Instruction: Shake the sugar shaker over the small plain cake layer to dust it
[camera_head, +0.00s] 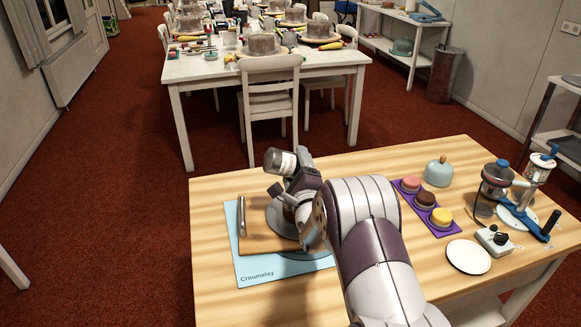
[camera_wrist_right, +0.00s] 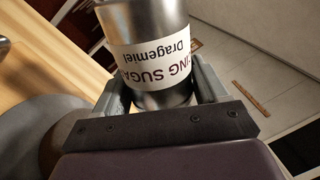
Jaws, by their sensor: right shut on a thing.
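A grey round edge also shows at left in the wrist view. My left gripper is out of view.
The wooden board (camera_head: 257,238) rests on a blue mat (camera_head: 262,272), with a silver tool (camera_head: 241,216) at its left.

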